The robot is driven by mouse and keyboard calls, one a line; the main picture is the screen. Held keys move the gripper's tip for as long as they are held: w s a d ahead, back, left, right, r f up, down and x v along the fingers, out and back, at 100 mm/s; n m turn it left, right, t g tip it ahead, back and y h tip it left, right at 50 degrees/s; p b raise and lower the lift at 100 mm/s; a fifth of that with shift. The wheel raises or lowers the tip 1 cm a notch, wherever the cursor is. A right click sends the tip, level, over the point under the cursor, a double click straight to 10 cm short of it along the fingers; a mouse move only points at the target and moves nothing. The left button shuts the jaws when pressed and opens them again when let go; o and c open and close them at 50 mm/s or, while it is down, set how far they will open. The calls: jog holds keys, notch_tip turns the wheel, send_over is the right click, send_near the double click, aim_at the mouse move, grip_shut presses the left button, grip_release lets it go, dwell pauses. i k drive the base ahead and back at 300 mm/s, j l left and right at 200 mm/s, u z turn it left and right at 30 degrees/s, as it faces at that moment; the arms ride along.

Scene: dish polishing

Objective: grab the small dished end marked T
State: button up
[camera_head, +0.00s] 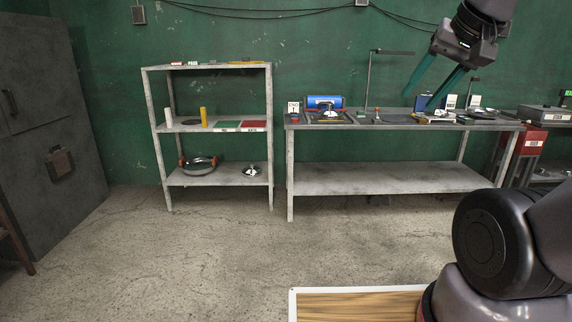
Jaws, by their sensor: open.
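Several shiny metal dished pieces are in view, and a letter T cannot be read on any of them. A small one (251,170) sits on the lower shelf of the grey rack, right of a larger round metal dish (200,163). Another small shiny dish (330,113) is on the workbench in front of a blue cylinder. A further one (479,110) seems to lie near the bench's right end. My gripper (420,102) is at the upper right, with its two teal fingers apart and empty, pointing down and left. It appears in front of the bench's right half.
The grey rack (222,181) stands left of the workbench (390,178), with a narrow gap between. A red cabinet (533,139) is at the right, a dark metal cabinet (70,190) at the left. The concrete floor (180,260) in front is clear.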

aim_at(328, 113)
jog(key=i+u, duration=0.15)
jog(key=i, duration=1.85)
jog(key=i+z, duration=0.2)
jog(key=i, duration=0.25)
jog(key=i+j+z, duration=0.2)
jog(key=i, duration=0.25)
jog(key=i+j+z, duration=0.2)
jog(key=i, duration=0.25)
jog(key=i+j+z, duration=0.25)
jog(key=i, duration=0.2)
jog(key=i+j+z, duration=0.4)
jog(key=i, duration=0.1)
